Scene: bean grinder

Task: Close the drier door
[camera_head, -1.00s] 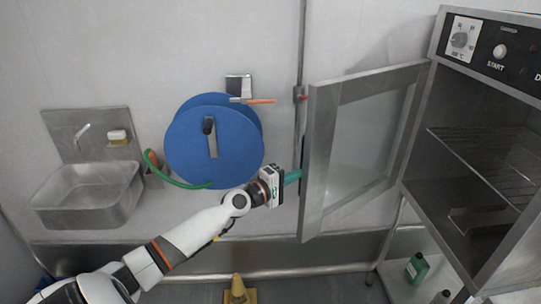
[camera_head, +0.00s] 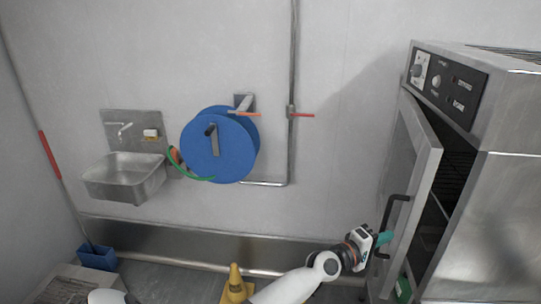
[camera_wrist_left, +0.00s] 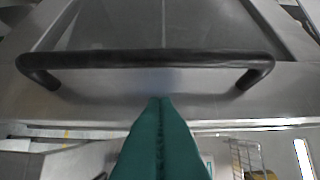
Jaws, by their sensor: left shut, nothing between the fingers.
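The drier (camera_head: 470,110) is a steel cabinet at the right of the head view. Its door (camera_head: 415,165) is partly open, with a gap on its right side through which dark wire shelves show. A dark bar handle (camera_head: 390,222) is on the door's outer face; in the left wrist view the handle (camera_wrist_left: 150,59) runs across the top. My left gripper (camera_head: 386,238) is shut and empty, its teal fingers at the door's outer face close to the handle. In the wrist view the fingertips (camera_wrist_left: 161,100) sit just below the handle; contact is unclear. My right gripper is not in view.
A blue hose reel (camera_head: 225,150) and a steel sink (camera_head: 125,175) are on the back wall. A yellow cone (camera_head: 236,285) stands on the floor beside my arm.

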